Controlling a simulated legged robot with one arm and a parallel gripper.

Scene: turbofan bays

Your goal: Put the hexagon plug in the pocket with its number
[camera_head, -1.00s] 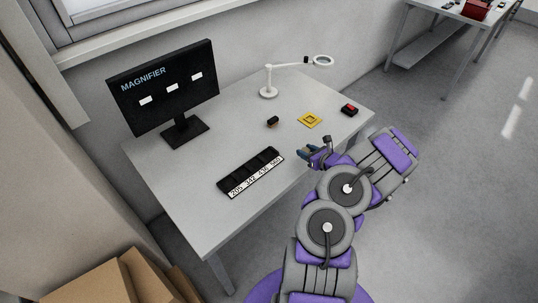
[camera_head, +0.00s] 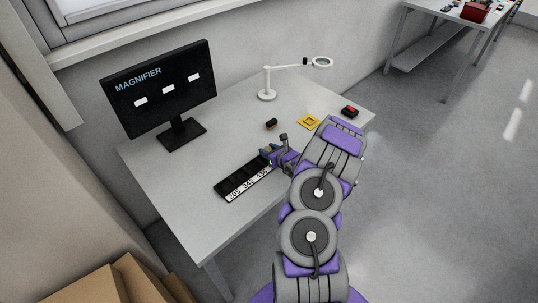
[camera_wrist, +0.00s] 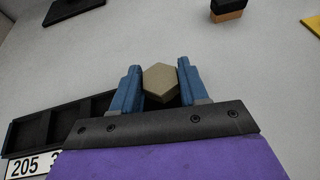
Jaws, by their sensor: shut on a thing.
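My gripper (camera_wrist: 160,85) is shut on the hexagon plug (camera_wrist: 160,80), a tan six-sided piece held between the two blue fingertips in the wrist view. In the head view my gripper (camera_head: 269,153) is over the right end of the black pocket tray (camera_head: 228,183), and the plug cannot be made out there. The tray has a row of pockets with a white number strip (camera_head: 247,184) along its front, reading 205, 342 and a partly covered third number. In the wrist view the tray (camera_wrist: 62,120) lies at the left, partly hidden by my gripper. No number shows on the plug.
A monitor reading MAGNIFIER (camera_head: 160,90) stands at the back left. A magnifier lamp (camera_head: 267,94), a small black-and-orange block (camera_head: 271,124), a yellow square piece (camera_head: 309,122) and a black-and-red item (camera_head: 350,112) are further back. The table (camera_head: 190,210) is clear left of the tray.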

